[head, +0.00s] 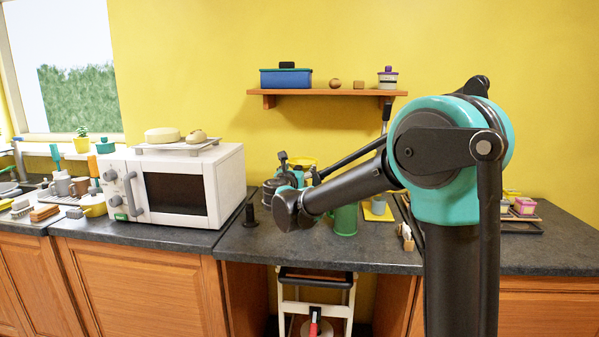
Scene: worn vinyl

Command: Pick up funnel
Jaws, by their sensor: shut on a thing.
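My gripper (298,174) is above the dark counter, right of the microwave, and partly hidden behind my own wrist and forearm. It is shut on the funnel (302,162), whose yellow rim shows just beyond the wrist. The funnel's lower part is hidden by the gripper and arm, so I cannot tell whether it touches the counter.
A white microwave (180,188) stands to the left, with a tray on top. A green mug (345,219) stands close to the right of my wrist. A small black object (250,215) stands to the left. A wooden shelf (330,93) hangs above.

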